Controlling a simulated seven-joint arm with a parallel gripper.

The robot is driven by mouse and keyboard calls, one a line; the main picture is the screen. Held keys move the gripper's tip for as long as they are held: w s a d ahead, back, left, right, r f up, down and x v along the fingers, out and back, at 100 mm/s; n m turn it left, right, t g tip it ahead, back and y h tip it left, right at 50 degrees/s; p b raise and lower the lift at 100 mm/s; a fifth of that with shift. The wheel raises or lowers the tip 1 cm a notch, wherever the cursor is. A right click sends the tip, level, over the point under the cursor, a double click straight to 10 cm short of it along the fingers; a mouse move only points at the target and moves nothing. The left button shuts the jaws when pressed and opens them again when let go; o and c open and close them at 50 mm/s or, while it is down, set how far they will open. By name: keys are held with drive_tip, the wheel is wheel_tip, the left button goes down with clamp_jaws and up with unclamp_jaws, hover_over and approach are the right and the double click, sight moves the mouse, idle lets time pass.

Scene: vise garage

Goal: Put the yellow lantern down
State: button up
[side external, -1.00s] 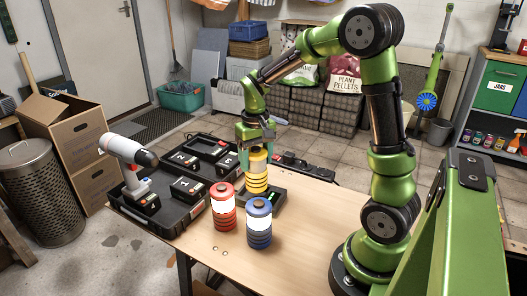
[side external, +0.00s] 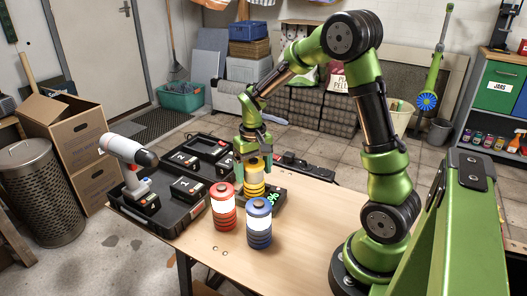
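The yellow lantern (side external: 253,188), with a pale lit band, stands upright at the far part of the workbench. It appears to rest on a small dark unit (side external: 277,198) with a green display. My gripper (side external: 255,171) points down over the lantern, with one teal finger on each side. The fingers look spread wider than the lantern, so it seems open around it. The fingers and palm hide part of the lantern's top.
A red lantern (side external: 223,212) and a blue lantern (side external: 259,229) stand close in front. A black tray (side external: 172,222) with numbered blocks and a drill (side external: 133,165) lies to the left. A dark power strip (side external: 305,167) lies behind. The bench (side external: 220,254) is clear in front.

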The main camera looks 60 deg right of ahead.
drive_tip(key=shift+o, duration=0.5)
drive_tip(key=shift+r, duration=0.1)
drive_tip(key=shift+r, duration=0.3)
wheel_tip(320, 180, up, 11)
drive_tip(key=shift+f, duration=0.1)
drive_tip(key=shift+r, duration=0.35)
drive_tip(key=shift+s+a+r, duration=0.1)
drive_tip(key=shift+a+r, duration=0.1)
drive_tip(key=shift+r, duration=0.1)
drive_tip(key=s+a+r+n+t+y, duration=0.1)
drive_tip(key=s+a+r+t+y, duration=0.1)
drive_tip(key=s+a+t, duration=0.5)
drive_tip(key=s+a+r, duration=0.1)
drive_tip(key=s+a, duration=0.4)
drive_tip(key=a, duration=0.2)
drive_tip(key=shift+s+a+r+n, duration=0.15)
drive_tip(key=shift+s+a+n, duration=0.05)
drive_tip(key=shift+n, duration=0.2)
